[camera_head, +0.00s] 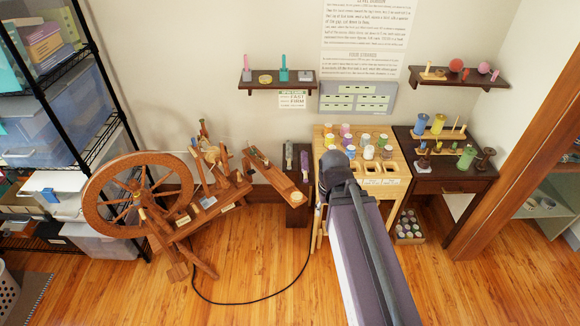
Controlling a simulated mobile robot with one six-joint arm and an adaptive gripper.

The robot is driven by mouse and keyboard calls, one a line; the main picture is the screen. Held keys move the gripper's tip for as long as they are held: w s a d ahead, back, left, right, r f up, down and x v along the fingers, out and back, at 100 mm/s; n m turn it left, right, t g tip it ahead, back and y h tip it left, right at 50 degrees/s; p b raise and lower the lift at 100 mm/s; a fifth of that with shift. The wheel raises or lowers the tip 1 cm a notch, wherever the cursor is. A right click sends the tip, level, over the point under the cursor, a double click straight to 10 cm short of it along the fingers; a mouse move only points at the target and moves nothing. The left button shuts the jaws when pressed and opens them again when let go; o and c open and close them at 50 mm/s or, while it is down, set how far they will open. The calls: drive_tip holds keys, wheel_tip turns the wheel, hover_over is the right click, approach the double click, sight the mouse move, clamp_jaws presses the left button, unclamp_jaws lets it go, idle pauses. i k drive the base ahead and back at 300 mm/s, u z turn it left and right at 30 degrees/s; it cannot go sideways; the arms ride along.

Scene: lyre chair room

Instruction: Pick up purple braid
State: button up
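I cannot make out a purple braid for certain. Small twisted-looking bundles (304,161) lie on the narrow dark stand (297,212) left of the light wooden table; their colour is hard to tell. My arm reaches up from the bottom right, in front of the light wooden table, with its end near that table's left side. My gripper is not clearly visible; its fingers are hidden or too small to tell from the arm.
The light wooden table (397,166) holds several coloured spools. A dark table (440,184) with more spools stands to its right. A spinning wheel (137,192) stands left, with a black cable (250,303) on the floor.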

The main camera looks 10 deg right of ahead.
sight(304, 161)
drive_tip(key=u, duration=0.3)
drive_tip(key=i, duration=1)
